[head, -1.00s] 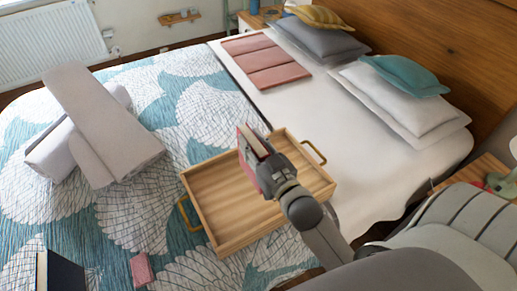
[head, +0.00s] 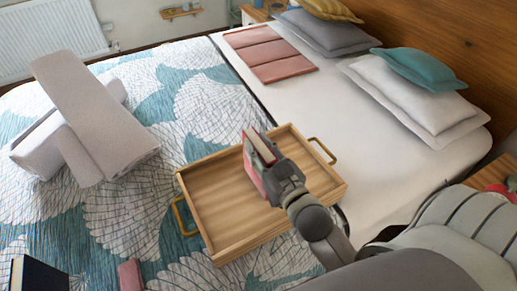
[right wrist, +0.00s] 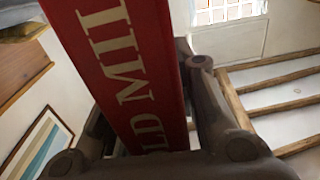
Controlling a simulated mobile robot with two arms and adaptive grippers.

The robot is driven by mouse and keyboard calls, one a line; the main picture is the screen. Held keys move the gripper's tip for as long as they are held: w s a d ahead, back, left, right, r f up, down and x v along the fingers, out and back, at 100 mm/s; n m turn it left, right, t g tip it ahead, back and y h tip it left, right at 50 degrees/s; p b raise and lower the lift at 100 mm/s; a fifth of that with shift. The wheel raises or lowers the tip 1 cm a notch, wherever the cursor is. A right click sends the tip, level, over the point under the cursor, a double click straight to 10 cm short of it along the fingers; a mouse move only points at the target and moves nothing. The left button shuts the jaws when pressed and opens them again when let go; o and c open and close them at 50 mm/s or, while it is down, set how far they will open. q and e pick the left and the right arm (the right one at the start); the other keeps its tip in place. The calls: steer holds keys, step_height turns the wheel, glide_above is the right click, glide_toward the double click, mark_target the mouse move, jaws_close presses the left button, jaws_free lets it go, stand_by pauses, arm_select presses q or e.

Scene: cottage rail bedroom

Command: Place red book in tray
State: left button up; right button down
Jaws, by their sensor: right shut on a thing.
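The red book (head: 254,165) is held upright in my right gripper (head: 279,180), over the tray in the head view. In the right wrist view the red cover with pale lettering (right wrist: 120,70) fills the space between the fingers of my right gripper (right wrist: 150,130). The wooden tray (head: 215,220) lies on the bed and has brass handles at its two ends. Its floor looks bare where it shows. Whether the book touches the tray floor I cannot tell. My left gripper is not in view.
Rolled grey towels (head: 90,120) lie on the patterned quilt at left. A dark book (head: 38,275) and a small pink item (head: 131,275) lie at the lower left. A folded pink cloth (head: 270,54) and pillows (head: 415,100) are on the white sheet.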

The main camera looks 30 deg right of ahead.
steer(key=c, duration=1.2)
jaws_free()
steer(key=shift+f, duration=0.1)
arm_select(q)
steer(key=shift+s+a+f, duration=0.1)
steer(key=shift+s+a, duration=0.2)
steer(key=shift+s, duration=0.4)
arm_select(e)
steer(key=shift+o, duration=0.2)
steer(key=shift+s+r, duration=0.1)
steer(key=shift+r, duration=0.1)
steer(key=shift+s+f, duration=0.15)
steer(key=shift+s, duration=0.1)
arm_select(q)
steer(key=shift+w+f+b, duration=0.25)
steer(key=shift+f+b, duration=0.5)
steer(key=shift+b, duration=0.05)
arm_select(e)
steer(key=s, duration=1.1)
steer(key=shift+s, duration=0.2)
